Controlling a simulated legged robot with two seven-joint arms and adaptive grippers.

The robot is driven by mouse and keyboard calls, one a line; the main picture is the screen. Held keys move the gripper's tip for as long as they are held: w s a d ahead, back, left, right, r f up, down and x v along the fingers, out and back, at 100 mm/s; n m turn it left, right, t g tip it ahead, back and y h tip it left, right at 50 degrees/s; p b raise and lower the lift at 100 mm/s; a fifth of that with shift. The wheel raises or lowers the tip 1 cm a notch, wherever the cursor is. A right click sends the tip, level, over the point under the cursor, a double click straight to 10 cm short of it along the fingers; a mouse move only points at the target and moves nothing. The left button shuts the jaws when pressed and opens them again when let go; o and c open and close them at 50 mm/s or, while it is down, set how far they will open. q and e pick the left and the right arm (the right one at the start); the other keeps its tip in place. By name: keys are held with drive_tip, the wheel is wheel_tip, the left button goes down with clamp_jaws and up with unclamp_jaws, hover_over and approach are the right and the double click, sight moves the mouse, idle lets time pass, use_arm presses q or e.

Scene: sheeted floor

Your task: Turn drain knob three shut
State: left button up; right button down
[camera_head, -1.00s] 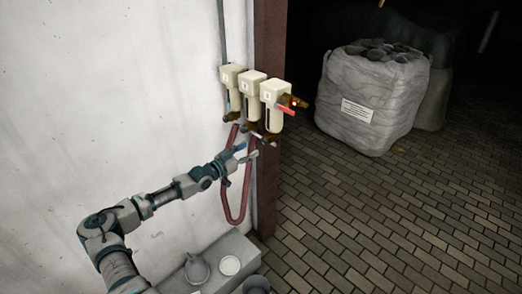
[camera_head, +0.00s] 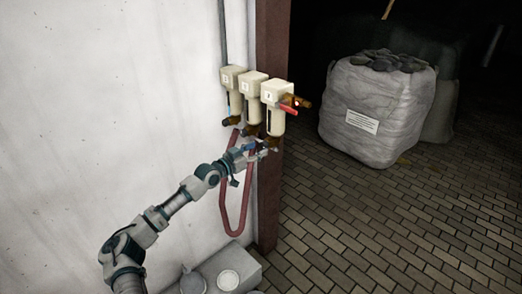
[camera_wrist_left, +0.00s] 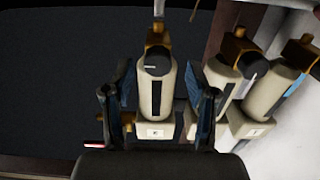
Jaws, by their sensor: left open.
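Three cream filter units hang in a row on the wall, each with a brass drain fitting below; their small labels are too blurred to read surely. The right-hand unit (camera_head: 277,94) has a red lever (camera_head: 289,108) on its side. My left gripper (camera_head: 262,149) is just below this unit, near its drain knob (camera_head: 272,143). In the left wrist view, the same unit's body (camera_wrist_left: 156,101) appears upside down between the two open fingers of my left gripper (camera_wrist_left: 162,72), with its brass drain fitting (camera_wrist_left: 158,36) beyond them. No contact is clear. My right gripper is not in view.
A red hose (camera_head: 224,200) loops down the wall under the units. A brown post (camera_head: 269,190) stands beside them. A grey ledge (camera_head: 240,258) with round containers is below. A large filled sack (camera_head: 375,110) stands on the brick floor at right.

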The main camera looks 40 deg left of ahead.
use_arm(q)
drive_tip(key=shift+w+r, duration=0.1)
drive_tip(key=shift+w, duration=0.8)
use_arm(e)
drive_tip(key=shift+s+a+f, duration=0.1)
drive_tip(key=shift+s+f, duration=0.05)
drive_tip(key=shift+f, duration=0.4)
use_arm(q)
drive_tip(key=shift+d, duration=0.1)
clamp_jaws()
drive_tip(key=shift+r, duration=0.1)
